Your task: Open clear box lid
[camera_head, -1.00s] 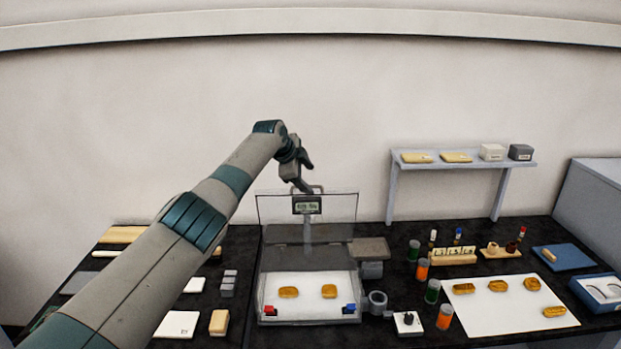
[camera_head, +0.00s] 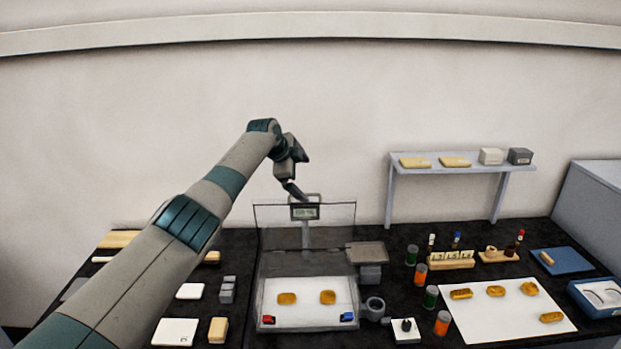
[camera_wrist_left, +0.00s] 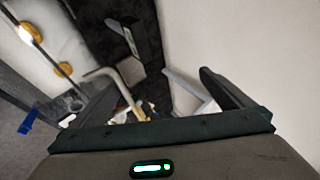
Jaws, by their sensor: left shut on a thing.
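The clear box (camera_head: 262,322) stands in the middle of the black worktop, with two gold pieces (camera_head: 287,298) on its white floor. Its transparent lid (camera_head: 335,235) is raised and stands nearly upright at the back. My left gripper (camera_head: 296,192) is at the lid's top edge, shut on the lid handle (camera_head: 312,196). In the left wrist view the bent handle bar (camera_wrist_left: 112,78) shows beside one finger; the exact grip is hard to see. A red clip (camera_head: 268,319) and a blue clip (camera_head: 347,317) sit at the box's front corners. My right gripper is not in view.
A small display (camera_head: 304,212) stands behind the lid. A wall shelf (camera_head: 465,167) is at the back right. Jars (camera_head: 431,297) and a white sheet (camera_head: 500,318) with gold pieces lie right of the box. Blocks and pads (camera_head: 176,331) lie left, under my arm.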

